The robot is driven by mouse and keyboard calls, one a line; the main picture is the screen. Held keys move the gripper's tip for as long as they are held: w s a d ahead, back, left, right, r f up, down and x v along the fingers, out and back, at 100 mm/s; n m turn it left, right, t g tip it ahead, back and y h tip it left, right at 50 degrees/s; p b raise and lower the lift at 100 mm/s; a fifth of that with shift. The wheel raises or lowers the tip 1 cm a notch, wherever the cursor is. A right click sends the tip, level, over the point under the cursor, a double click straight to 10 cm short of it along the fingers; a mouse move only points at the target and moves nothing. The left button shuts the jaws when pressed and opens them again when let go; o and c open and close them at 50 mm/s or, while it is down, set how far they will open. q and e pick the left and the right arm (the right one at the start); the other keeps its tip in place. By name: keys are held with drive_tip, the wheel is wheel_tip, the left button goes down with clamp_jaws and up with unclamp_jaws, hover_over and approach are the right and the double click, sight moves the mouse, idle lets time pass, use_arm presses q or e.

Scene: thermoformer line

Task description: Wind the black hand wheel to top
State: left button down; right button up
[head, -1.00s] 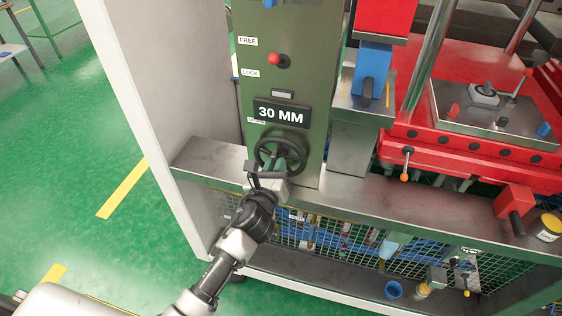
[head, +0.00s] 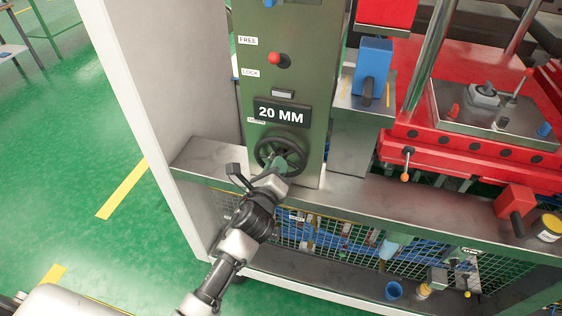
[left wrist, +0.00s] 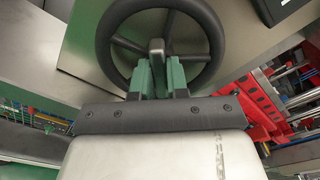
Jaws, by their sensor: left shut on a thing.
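The black hand wheel (head: 280,150) is on the front of the green column (head: 315,60), below a display (head: 281,114) reading 20 MM. In the left wrist view the wheel (left wrist: 103,45) shows as a spoked ring with a small grey handle (left wrist: 156,50) standing out near its middle. My left gripper (head: 272,166) is at the wheel's front. In the left wrist view its green fingers (left wrist: 158,72) are shut around the handle. The fingers hide part of the wheel's lower side. My right gripper is not in view.
A red-knobbed lever (head: 280,60) is beside the FREE and LOCK labels above the display. A white panel (head: 150,90) stands to the left. A steel ledge (head: 360,200) runs below the wheel. Red machinery (head: 450,150) fills the right.

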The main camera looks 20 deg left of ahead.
use_arm(q)
drive_tip(key=shift+n, duration=1.4)
drive_tip(key=shift+n, duration=1.4)
drive_tip(key=n, duration=0.2)
drive_tip(key=shift+n, duration=0.4)
drive_tip(key=c, duration=1)
unclamp_jaws()
drive_tip(key=shift+c, duration=0.2)
